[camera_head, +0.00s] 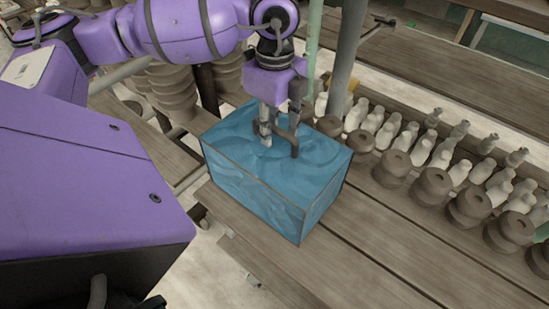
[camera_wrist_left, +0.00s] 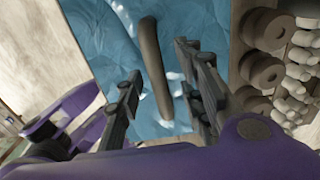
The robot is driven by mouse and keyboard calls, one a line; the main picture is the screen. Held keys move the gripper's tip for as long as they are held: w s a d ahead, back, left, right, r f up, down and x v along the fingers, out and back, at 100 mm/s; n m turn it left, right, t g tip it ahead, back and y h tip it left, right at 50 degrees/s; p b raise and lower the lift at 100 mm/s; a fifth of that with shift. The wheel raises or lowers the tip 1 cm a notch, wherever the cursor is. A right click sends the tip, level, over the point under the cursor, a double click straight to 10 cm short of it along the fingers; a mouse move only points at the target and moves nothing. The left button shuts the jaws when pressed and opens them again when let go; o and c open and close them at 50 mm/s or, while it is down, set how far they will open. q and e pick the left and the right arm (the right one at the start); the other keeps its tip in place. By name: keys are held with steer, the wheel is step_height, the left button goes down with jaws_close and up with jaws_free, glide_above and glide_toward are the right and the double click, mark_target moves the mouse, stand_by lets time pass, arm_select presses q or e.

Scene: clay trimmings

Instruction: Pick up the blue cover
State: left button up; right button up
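The blue cover (camera_head: 235,137) lies on top of a box with blue, cloudy sides (camera_head: 260,197), standing on the wooden table. A brown bar like a handle (camera_head: 294,152) rises from the cover; it also shows in the left wrist view (camera_wrist_left: 153,65). My left gripper (camera_head: 281,125) points down over the cover. In the left wrist view my left gripper (camera_wrist_left: 157,62) has its two fingers spread, one on each side of the bar, with gaps between. I cannot tell how deep the fingertips are. My right gripper is not in view.
Rows of brown clay pots (camera_head: 433,187) and pale bottles (camera_head: 421,151) stand to the right of the box, the nearest close to it. Stacked brown pots (camera_head: 173,90) stand behind left. A grey post (camera_head: 345,60) rises behind the box. The table planks (camera_head: 365,255) in front are clear.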

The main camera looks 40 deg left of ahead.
arm_select(q)
steer(key=shift+s+f, duration=0.1)
jaws_close()
stand_by(0.6)
